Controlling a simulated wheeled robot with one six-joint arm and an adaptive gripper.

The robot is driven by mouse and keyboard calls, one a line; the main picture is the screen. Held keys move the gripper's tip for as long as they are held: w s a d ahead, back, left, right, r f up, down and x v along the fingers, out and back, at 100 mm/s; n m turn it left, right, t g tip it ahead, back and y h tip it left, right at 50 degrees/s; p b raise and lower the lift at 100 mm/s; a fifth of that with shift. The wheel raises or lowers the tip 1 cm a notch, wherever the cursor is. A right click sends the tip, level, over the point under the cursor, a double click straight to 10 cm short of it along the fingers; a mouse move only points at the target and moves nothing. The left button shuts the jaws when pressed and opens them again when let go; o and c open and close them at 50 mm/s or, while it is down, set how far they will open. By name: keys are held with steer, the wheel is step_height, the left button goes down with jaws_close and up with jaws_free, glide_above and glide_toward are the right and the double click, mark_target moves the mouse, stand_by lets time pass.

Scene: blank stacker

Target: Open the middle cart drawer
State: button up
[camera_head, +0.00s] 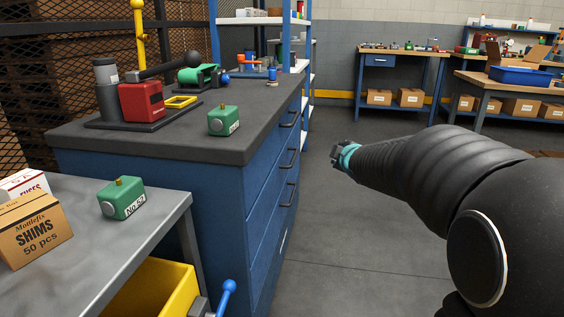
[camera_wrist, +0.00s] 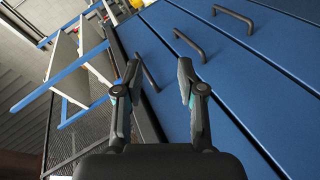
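The blue cart (camera_head: 170,206) has a dark top. Black bar handles run down its drawer front, which faces right in the head view. The middle handle (camera_head: 291,157) sits between an upper handle (camera_head: 290,116) and a lower one (camera_head: 288,194). The drawers look closed. My gripper (camera_head: 342,156) is to the right of the cart front, apart from it. In the wrist view, my gripper (camera_wrist: 158,70) is open, with nothing between its fingers. Three handles show there in a slanted row; the middle one (camera_wrist: 188,45) is just beyond the right fingertip.
A grey metal table (camera_head: 160,225) with boxes and a green block stands at front left. Tools and another green block (camera_head: 223,121) lie on the cart top. A blue shelf rack (camera_head: 306,60) stands behind the cart. The floor (camera_head: 340,240) right of the cart is clear.

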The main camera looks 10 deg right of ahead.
steer(key=w+f+n+t+y, duration=0.1)
steer(key=w+f+n+y, duration=0.35)
steer(key=w+n, duration=0.4)
steer(key=n+y+b, duration=0.1)
steer(key=n+y, duration=0.3)
glide_toward(294, 157)
steer(key=x, duration=0.3)
steer(key=p+x, duration=0.1)
steer(key=x, duration=0.6)
steer(key=shift+f, duration=0.35)
jaws_close()
